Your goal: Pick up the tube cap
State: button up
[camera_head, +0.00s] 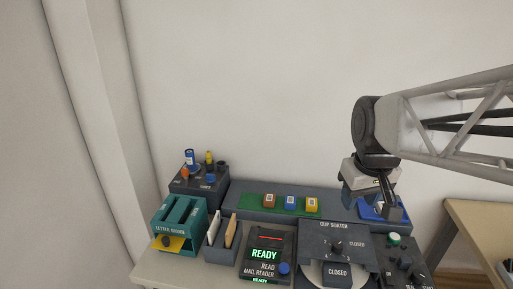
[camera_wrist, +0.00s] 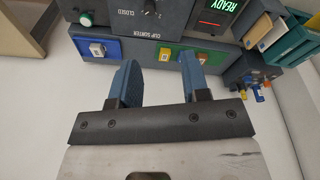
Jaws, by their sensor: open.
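My gripper (camera_head: 371,200) is open and empty at the right of the head view, in front of the wall and over the blue tray (camera_head: 368,211). In the wrist view its two blue-grey fingers (camera_wrist: 160,62) stand apart with nothing between them. No part is clearly recognisable as the tube cap. The dark rack (camera_head: 186,184) at the far left holds small parts: a blue upright piece (camera_head: 190,157), a yellow one (camera_head: 209,157), an orange one (camera_head: 185,173) and a low blue one (camera_head: 210,178). The rack is well away from my gripper.
A green mat (camera_head: 245,201) bears brown, blue and yellow blocks. A wooden table (camera_head: 470,214) is at right. Air above the desk's left half is free.

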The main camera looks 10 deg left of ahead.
jog(key=w+a+n, duration=0.4)
jog(key=w+a, duration=0.5)
jog(key=w, duration=0.3)
jog(key=n+g, duration=0.2)
jog(key=n, duration=0.8)
send_near(210, 177)
jog(key=shift+w+d+f, duration=0.2)
jog(key=shift+w+f, duration=0.05)
jog(key=shift+f, duration=0.05)
jog(key=shift+a+f, duration=0.2)
jog(key=shift+a, duration=0.2)
jog(key=shift+f, duration=0.1)
jog(key=shift+f, duration=1.2)
jog(key=shift+f, duration=0.1)
